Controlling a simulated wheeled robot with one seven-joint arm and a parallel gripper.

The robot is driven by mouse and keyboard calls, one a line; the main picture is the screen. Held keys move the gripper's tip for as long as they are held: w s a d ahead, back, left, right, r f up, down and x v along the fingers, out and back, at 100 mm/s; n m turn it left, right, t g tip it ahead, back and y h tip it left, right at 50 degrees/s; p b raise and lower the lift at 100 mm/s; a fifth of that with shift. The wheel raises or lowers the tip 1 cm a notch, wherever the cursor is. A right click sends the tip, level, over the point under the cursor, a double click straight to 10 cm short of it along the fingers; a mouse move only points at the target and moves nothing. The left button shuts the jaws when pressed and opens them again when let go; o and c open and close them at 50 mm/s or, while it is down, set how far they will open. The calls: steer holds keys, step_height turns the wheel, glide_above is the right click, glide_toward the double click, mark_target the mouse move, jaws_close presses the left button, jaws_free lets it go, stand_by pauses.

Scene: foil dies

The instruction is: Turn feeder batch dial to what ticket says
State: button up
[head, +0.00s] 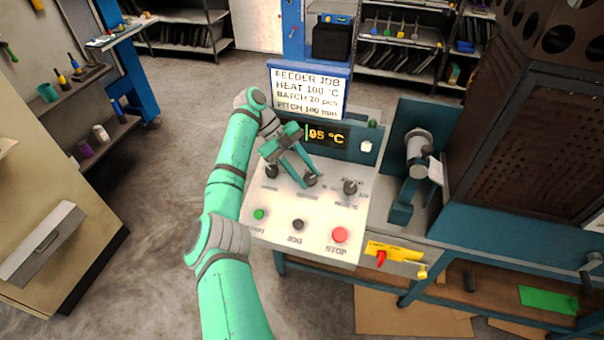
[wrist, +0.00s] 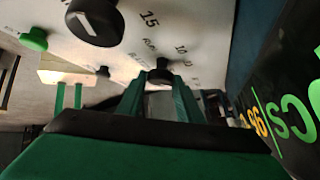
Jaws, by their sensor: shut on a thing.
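The ticket (head: 308,93) on top of the panel reads FEEDER JOB, HEAT 100 °C, BATCH 20 pcs, PITCH 100 mm. Three black dials sit in a row on the sloped panel: left dial (head: 271,171), middle dial (head: 311,181) and right dial (head: 350,187). Their labels are too small to read surely. My gripper (head: 309,176) is shut on the middle dial. In the wrist view the dial (wrist: 160,75) stands between my fingertips, with numbers 15 and 10 near it; its pointer cannot be made out. The display (head: 326,135) shows 95 °C.
Below the dials are a green button (head: 259,214), a black JOG button (head: 298,225) and a red STOP button (head: 340,235). A nearer dial (wrist: 95,20) with a white mark shows in the wrist view.

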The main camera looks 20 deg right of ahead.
steer(key=shift+s+d, duration=0.1)
steer(key=shift+d, duration=0.15)
steer(key=o, duration=1)
steer(key=shift+a, duration=0.1)
steer(key=shift+v, duration=5.4)
